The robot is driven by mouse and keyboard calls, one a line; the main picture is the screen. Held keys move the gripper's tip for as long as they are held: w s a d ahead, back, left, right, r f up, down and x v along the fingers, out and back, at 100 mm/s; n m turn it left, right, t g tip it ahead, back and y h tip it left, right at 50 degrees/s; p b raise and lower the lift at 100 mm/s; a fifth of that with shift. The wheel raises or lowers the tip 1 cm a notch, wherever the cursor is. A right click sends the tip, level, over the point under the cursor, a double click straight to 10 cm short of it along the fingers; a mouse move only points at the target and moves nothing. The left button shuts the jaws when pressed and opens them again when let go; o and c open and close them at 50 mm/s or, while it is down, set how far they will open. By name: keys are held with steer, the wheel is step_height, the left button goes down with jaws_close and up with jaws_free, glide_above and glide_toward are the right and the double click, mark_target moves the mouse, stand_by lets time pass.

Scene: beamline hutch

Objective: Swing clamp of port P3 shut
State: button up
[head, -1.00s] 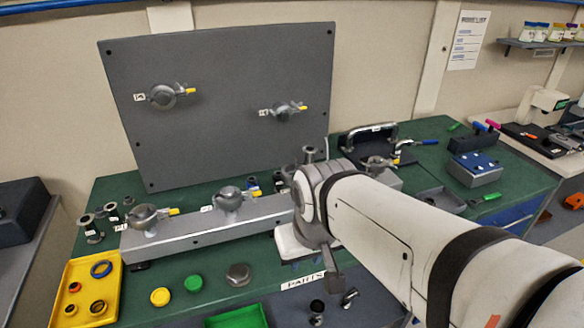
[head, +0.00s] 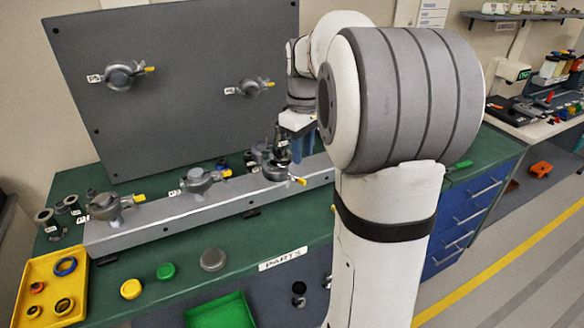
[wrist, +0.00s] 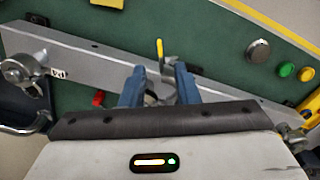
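The third clamp from the left on the long grey rail (head: 150,218), taken as port P3, is partly hidden by my gripper in the head view. Its yellow-tipped lever (head: 300,181) sticks out toward the front right, away from the rail line. In the wrist view, the lever (wrist: 160,48) points up between my fingers, and the grey clamp body lies below it. My gripper (wrist: 160,85) is open, with one blue finger on each side of the clamp. I cannot tell whether either finger touches it. My gripper (head: 290,155) also shows above the rail in the head view.
Two other rail clamps (head: 105,206) (head: 197,180) stand left; another labelled clamp (wrist: 22,68) is left in the wrist view. A grey panel (head: 180,80) with two clamps rises behind. A yellow tray (head: 22,312), caps and a green tray (head: 222,312) lie in front.

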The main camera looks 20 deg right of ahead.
mark_target(302, 180)
step_height(302, 180, down, 8)
steer(key=shift+r, duration=0.2)
steer(key=shift+c, duration=0.3)
jaws_close()
stand_by(0.3)
